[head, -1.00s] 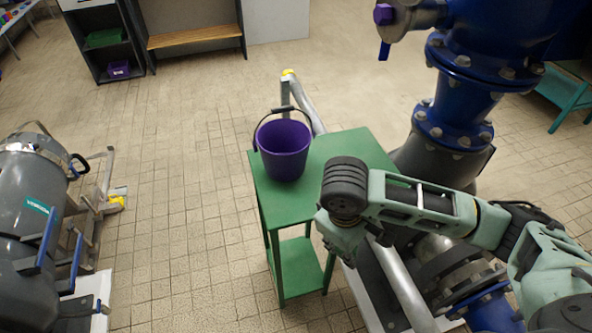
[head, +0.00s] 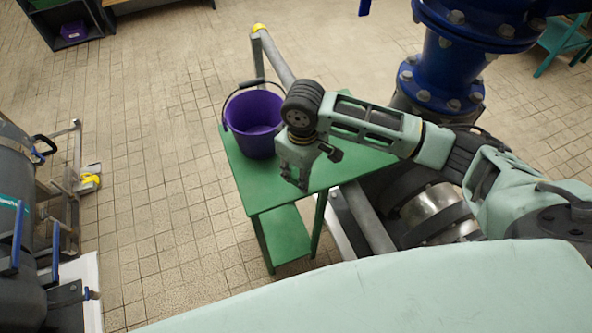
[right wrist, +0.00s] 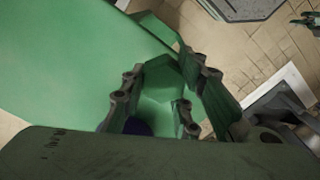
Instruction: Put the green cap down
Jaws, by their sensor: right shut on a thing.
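My right gripper (head: 298,180) points down over the front part of the green table (head: 258,192), in front of the purple bucket. In the right wrist view its dark jointed fingers (right wrist: 160,104) are closed around a green piece (right wrist: 163,82), which I take to be the green cap. Green on green makes its outline hard to read, and I cannot tell whether it touches the table top. In the head view the cap cannot be made out at the fingertips. My left gripper is not in view.
The purple bucket (head: 254,115) stands upright on the table's back left, close to my right wrist. A grey metal rail (head: 274,57) runs behind the table. A blue pipe (head: 447,75) with bolted flanges rises at the right.

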